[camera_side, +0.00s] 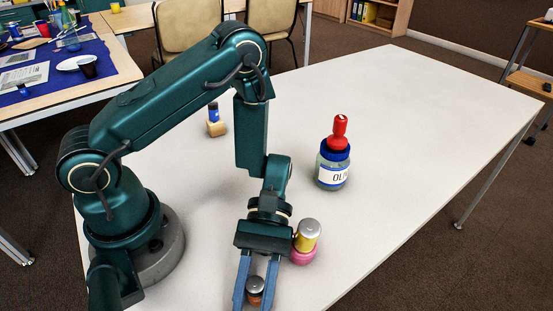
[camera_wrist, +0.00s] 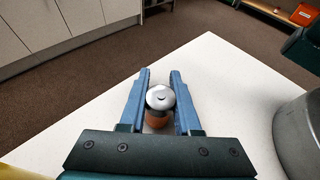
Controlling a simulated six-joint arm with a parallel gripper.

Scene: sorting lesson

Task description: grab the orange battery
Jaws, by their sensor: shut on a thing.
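The orange battery (camera_side: 255,298) has a silver top and stands between the two blue fingers of my gripper (camera_side: 253,290), near the front edge of the white table. In the wrist view the silver top of the battery (camera_wrist: 160,98) and part of its orange body show between the fingers of my gripper (camera_wrist: 160,84). My gripper is shut on it. Its lower end is partly hidden, so I cannot tell whether it touches the table.
A yellow silver-topped cylinder (camera_side: 307,237) sits on a pink round thing (camera_side: 303,258) close beside my gripper. A jar (camera_side: 333,170) with a blue lid bears a red thing (camera_side: 339,130). A blue thing (camera_side: 213,111) stands on a tan block (camera_side: 216,129). The table's right side (camera_side: 440,120) is clear.

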